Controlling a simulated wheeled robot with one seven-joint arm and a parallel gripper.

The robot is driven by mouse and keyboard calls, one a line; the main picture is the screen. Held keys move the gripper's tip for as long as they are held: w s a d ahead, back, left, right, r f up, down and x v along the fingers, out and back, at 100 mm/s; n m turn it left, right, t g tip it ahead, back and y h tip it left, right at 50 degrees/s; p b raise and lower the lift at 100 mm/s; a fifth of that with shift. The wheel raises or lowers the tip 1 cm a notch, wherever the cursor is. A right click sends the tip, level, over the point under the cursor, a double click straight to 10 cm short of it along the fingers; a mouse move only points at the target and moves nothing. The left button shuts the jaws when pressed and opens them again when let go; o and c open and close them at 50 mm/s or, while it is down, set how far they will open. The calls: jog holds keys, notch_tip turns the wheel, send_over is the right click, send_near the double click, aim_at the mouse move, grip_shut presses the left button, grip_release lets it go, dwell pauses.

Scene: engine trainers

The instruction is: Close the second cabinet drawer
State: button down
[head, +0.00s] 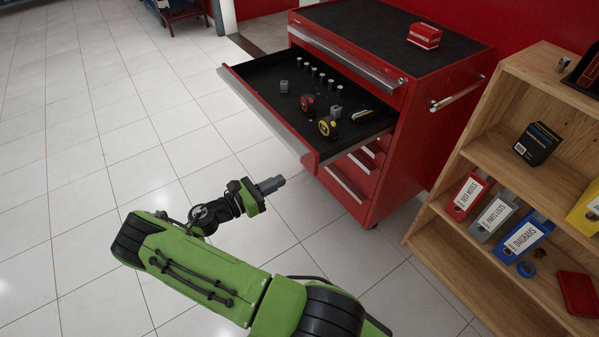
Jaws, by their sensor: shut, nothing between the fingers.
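The red tool cabinet (428,130) stands at the upper right of the head view with a black top. Its second drawer (262,107) is pulled far out to the left, with a pale grey front edge. Inside lie two tape measures, a row of small metal sockets and a few other small items. The drawer above it (345,58) and the visible ones below (348,178) look shut. My gripper (280,182) is shut and empty. It is in front of and below the drawer's near corner, apart from it.
A wooden shelf (455,236) with binders, a black box and a red tray stands close to the cabinet's right. A red box (424,36) sits on the cabinet top. The tiled floor (100,115) left of the drawer is clear.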

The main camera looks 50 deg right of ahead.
aim_at(312, 164)
jog(key=b+x, duration=0.1)
jog(key=x, duration=0.8)
jog(key=shift+f+b, duration=0.1)
jog(key=shift+b, duration=0.25)
jog(key=shift+d, duration=0.1)
